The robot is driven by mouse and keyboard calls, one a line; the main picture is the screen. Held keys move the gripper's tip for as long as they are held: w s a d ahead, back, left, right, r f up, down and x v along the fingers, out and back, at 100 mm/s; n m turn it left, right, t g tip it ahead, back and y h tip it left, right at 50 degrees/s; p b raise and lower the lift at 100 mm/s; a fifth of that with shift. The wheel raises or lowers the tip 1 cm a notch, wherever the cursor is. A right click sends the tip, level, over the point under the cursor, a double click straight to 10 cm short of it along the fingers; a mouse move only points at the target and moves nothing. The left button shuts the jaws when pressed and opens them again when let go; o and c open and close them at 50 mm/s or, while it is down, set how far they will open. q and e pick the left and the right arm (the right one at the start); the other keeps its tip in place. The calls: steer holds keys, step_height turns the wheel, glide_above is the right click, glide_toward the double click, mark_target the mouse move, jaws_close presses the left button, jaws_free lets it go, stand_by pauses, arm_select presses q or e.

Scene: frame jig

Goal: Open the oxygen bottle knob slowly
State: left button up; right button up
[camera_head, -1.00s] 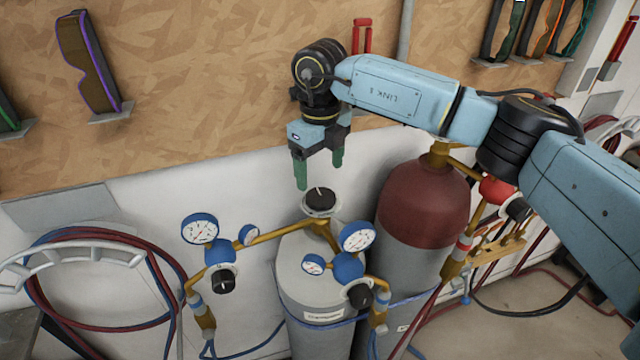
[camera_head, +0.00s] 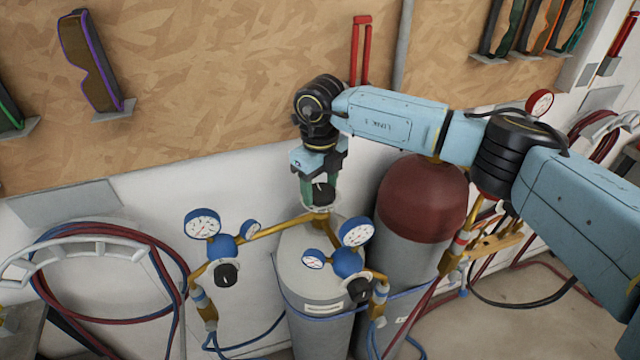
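The grey oxygen bottle (camera_head: 312,270) stands upright at the middle, with a brass valve and a black knob (camera_head: 321,193) with a white pointer mark on top. My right gripper (camera_head: 319,196) points down from above. Its green fingers are on either side of the knob and partly hide it. I cannot tell whether the fingers touch the knob or stand slightly apart from it. My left gripper is not in view.
Blue-bodied regulators with gauges (camera_head: 356,231) (camera_head: 202,223) sit on brass pipes on both sides of the valve. A dark red bottle (camera_head: 422,200) stands close on the right. Coiled hoses (camera_head: 105,317) hang at left. The chipboard wall (camera_head: 220,80) is behind.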

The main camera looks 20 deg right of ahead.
steer(key=shift+c, duration=1)
steer(key=shift+f+n+b, duration=0.1)
steer(key=shift+n+b, duration=0.8)
steer(key=shift+b, duration=0.25)
steer(key=n+b, duration=0.2)
steer(key=shift+n, duration=0.3)
steer(key=shift+n+b, duration=0.65)
steer(key=shift+n, duration=0.05)
steer(key=o, duration=1)
